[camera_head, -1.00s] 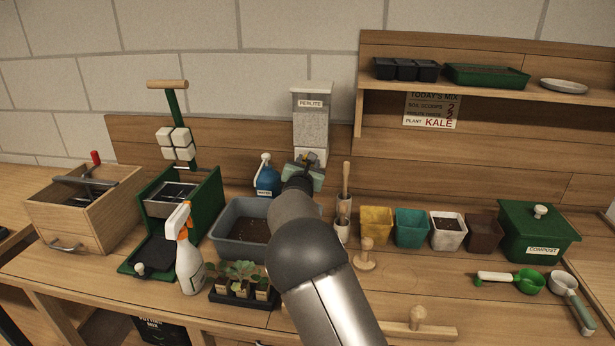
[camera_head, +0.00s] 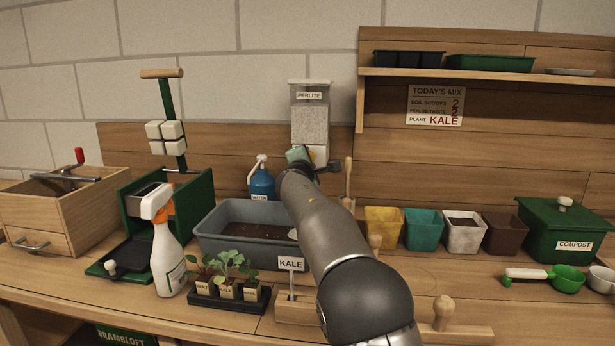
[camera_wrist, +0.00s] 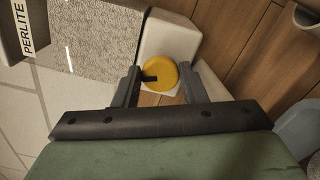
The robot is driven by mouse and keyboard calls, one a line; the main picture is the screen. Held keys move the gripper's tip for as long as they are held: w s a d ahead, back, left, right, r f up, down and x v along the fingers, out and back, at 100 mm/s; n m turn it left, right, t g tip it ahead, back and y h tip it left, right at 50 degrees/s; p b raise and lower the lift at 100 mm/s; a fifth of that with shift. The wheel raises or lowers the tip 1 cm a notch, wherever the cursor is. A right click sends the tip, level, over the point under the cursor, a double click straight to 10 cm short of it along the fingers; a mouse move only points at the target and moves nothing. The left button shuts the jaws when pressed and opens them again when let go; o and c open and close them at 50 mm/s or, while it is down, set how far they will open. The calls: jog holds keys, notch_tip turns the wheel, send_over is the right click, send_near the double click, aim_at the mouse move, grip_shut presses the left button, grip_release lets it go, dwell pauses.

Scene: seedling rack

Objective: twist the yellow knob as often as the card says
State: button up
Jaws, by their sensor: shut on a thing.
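The yellow knob (camera_wrist: 169,74), with a black mark pointing left in the wrist view, sits on the white base of the perlite dispenser (camera_head: 310,118). My gripper (camera_wrist: 159,80) has a finger on each side of the knob and is shut on it. In the head view my gripper (camera_head: 308,160) is at the dispenser's base and hides the knob. The card (camera_head: 435,104) on the back board reads "TODAY'S MIX", with a 2 for soil scoops, a 2 on the perlite twists line, and "PLANT KALE".
A grey tub (camera_head: 213,235) with dark soil and a small white patch stands below the dispenser, partly behind my arm. A blue bottle (camera_head: 262,184) stands left of my gripper, and a wooden-handled tool (camera_head: 348,180) right. A spray bottle (camera_head: 167,255) and seedling tray (camera_head: 228,300) are in front.

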jog(key=shift+f+m+b, duration=0.15)
jog(key=shift+m+b, duration=1.6)
jog(key=shift+m, duration=0.25)
jog(key=o, duration=1)
jog(key=shift+c, duration=0.2)
jog(key=shift+s, duration=0.1)
jog(key=shift+s+a+b, duration=0.1)
jog(key=shift+s+b, duration=0.25)
jog(key=shift+b, duration=0.15)
jog(key=s+b, duration=0.5)
jog(key=s, duration=1.1)
jog(key=shift+s+a, duration=0.25)
jog(key=shift+a, duration=0.15)
